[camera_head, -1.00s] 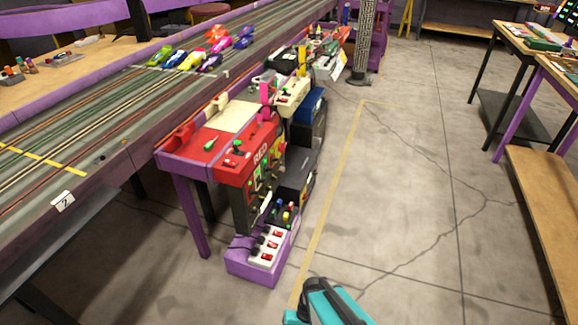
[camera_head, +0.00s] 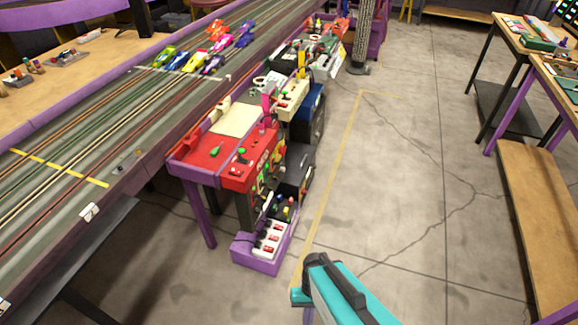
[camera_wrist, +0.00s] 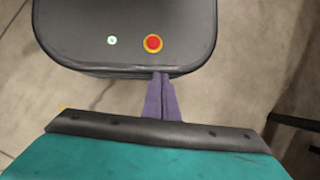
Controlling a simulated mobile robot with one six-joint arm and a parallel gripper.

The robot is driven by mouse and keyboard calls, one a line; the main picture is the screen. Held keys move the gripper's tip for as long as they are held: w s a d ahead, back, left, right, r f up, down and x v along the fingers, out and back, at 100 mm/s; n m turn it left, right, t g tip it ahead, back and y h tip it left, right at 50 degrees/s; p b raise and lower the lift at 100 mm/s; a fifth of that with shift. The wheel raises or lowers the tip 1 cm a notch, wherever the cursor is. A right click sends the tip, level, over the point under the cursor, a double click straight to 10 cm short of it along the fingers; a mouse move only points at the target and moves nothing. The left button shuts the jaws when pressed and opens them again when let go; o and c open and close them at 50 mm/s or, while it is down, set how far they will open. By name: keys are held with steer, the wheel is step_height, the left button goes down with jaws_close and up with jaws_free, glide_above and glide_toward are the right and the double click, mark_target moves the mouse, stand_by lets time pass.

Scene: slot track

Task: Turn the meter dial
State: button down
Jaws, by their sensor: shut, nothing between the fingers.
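I cannot pick out the meter dial with certainty. The red control station (camera_head: 205,168) stands beside the track in the head view, with several small knobs and buttons on its top and front, too small to tell apart. My gripper (camera_wrist: 161,76) shows in the wrist view with its two purple fingers together and nothing between them. In the head view my teal arm is at the bottom, over the floor, to the right of the station and well apart from it. The fingers are mostly hidden there.
The slot track (camera_head: 110,160) with several toy cars runs along the left. A wooden bench (camera_head: 545,205) stands at the right. The concrete floor (camera_head: 400,190) between is clear.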

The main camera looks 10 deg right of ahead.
steer(key=s+d+r+n+h+p, duration=0.1)
steer(key=d+r+p, duration=0.3)
steer(key=r+p, duration=1.1)
steer(key=shift+s+d+h, duration=0.15)
steer(key=shift+d+h, duration=0.05)
steer(key=shift+h, duration=0.3)
